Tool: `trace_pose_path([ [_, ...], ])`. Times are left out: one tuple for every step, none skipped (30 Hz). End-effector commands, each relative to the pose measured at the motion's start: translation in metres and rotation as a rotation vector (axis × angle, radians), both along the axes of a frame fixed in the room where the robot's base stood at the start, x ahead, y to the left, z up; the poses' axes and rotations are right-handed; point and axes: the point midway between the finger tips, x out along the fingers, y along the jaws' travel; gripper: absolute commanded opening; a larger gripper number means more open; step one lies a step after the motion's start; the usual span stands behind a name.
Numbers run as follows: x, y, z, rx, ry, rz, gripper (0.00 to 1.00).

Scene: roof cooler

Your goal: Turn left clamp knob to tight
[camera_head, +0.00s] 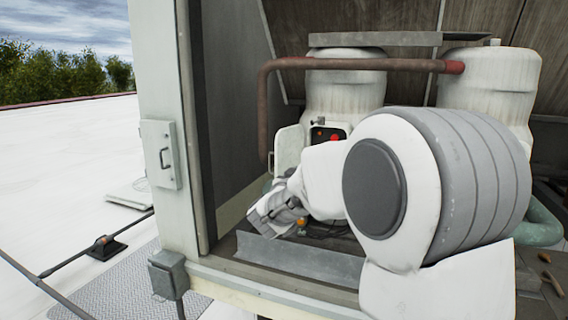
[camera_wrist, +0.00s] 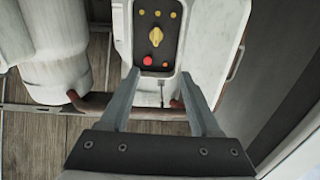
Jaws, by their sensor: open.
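My gripper (camera_head: 272,208) is low in front of the left white tank (camera_head: 345,88) in the head view, partly hidden by my arm. In the wrist view my gripper (camera_wrist: 160,76) is open, with nothing between its two grey fingers. Past the fingertips is a dark control panel (camera_wrist: 157,25) with a yellow knob (camera_wrist: 155,37), a red button (camera_wrist: 148,60) and small yellow dots. The panel's red button also shows in the head view (camera_head: 335,138). I cannot pick out a left clamp knob with certainty. A small orange part (camera_head: 301,226) sits just right of my gripper.
A rust-brown pipe (camera_head: 350,64) runs across the tanks and down at left. A metal angle strip (camera_head: 300,258) edges the cabinet floor in front. The cabinet's left post (camera_head: 162,90) bounds that side. My arm hides much of the right interior.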

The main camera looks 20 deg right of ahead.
Motion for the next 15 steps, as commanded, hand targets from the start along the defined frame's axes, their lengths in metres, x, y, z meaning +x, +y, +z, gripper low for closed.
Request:
trace_pose_path([
  [0.001, -0.004, -0.003, -0.003, -0.001, -0.017, 0.63],
  [0.001, -0.005, -0.004, -0.006, -0.001, -0.025, 0.63],
  [0.002, -0.008, -0.004, -0.007, -0.001, -0.031, 0.63],
  [0.004, -0.009, -0.004, -0.008, -0.002, -0.033, 0.63],
  [0.006, -0.011, -0.004, -0.008, -0.002, -0.034, 0.63],
  [0.009, -0.014, -0.003, -0.008, -0.003, -0.034, 0.63],
  [0.012, -0.017, -0.003, -0.008, -0.003, -0.035, 0.63],
  [0.016, -0.02, -0.004, -0.007, -0.002, -0.035, 0.63],
  [0.022, -0.025, -0.004, -0.006, -0.002, -0.034, 0.63],
  [0.026, -0.029, -0.004, -0.006, -0.003, -0.034, 0.63],
  [0.031, -0.032, -0.004, -0.006, -0.003, -0.034, 0.63],
  [0.038, -0.038, -0.003, -0.007, -0.004, -0.034, 0.63],
  [0.043, -0.042, -0.004, -0.006, -0.002, -0.034, 0.63],
  [0.048, -0.047, -0.004, -0.005, -0.003, -0.034, 0.63],
  [0.055, -0.051, -0.003, -0.006, -0.003, -0.033, 0.63],
])
